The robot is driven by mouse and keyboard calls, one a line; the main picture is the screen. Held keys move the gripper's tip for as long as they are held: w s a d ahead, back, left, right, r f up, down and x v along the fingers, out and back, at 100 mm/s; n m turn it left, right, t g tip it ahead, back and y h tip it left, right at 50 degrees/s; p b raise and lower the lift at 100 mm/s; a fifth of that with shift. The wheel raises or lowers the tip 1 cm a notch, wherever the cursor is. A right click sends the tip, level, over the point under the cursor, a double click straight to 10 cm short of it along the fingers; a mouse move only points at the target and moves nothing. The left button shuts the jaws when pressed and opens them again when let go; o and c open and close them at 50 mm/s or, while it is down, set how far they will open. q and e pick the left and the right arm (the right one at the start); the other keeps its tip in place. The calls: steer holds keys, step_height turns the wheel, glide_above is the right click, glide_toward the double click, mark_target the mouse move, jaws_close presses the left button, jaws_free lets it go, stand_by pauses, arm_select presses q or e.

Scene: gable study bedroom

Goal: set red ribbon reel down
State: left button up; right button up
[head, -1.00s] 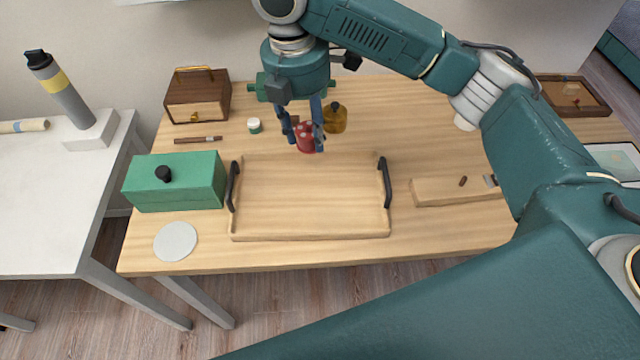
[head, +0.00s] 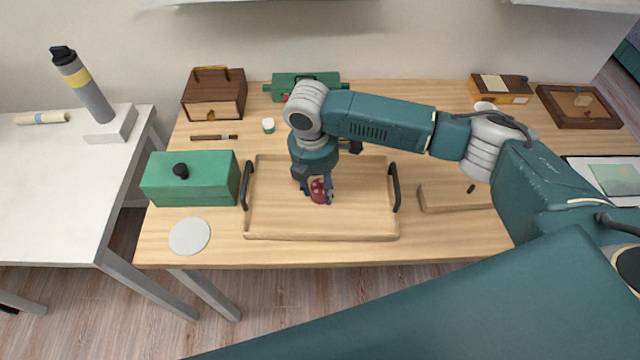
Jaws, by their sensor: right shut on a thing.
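The red ribbon reel (head: 318,191) is between the fingers of my right gripper (head: 318,194). The gripper points down and is shut on the reel, over the middle of the wooden tray (head: 275,218). The tray has two black handles and looks otherwise empty. I cannot tell whether the reel touches the tray floor or hangs just above it. The fingers hide part of the reel. My left gripper is not in view.
A green box (head: 212,190) and a pale round disc (head: 189,236) lie left of the tray. A wooden block (head: 450,197) is to its right.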

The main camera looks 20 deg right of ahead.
mark_target(316, 188)
steer(key=shift+f, duration=0.15)
steer(key=o, duration=1.3)
steer(key=shift+c, duration=0.2)
step_height(316, 188, up, 12)
steer(key=a+b, duration=0.1)
steer(key=b, duration=0.1)
steer(key=shift+b, duration=0.35)
steer(key=shift+s+a, duration=0.1)
